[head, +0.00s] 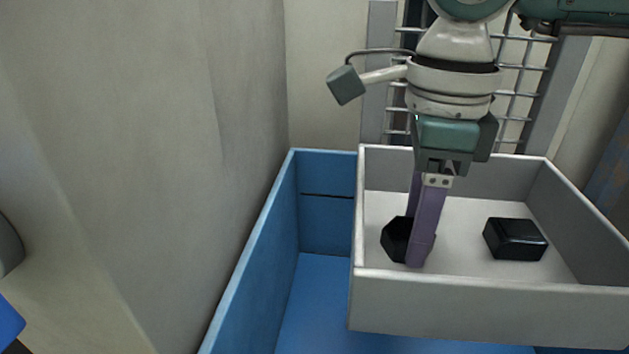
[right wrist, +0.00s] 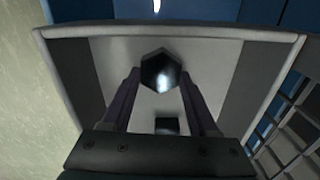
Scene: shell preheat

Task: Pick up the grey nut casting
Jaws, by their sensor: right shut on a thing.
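The nut casting (head: 394,239) is a dark, near-black hexagonal piece at the left of the pale grey tray. It also shows in the right wrist view (right wrist: 160,72), with a shiny face, at the fingertips. My right gripper (head: 410,248) points down into the tray with its purple fingers shut on the nut casting. In the right wrist view a finger (right wrist: 160,82) stands on either side of it. In the head view the near finger hides its right part. I cannot tell whether it touches the tray floor. My left gripper is not in view.
A black rectangular block (head: 515,239) lies apart at the right in the tray (head: 480,305). The tray sits in or over a larger blue bin (head: 262,243), whose left part is empty. A plain wall is at the left; a wire mesh (head: 510,105) stands behind.

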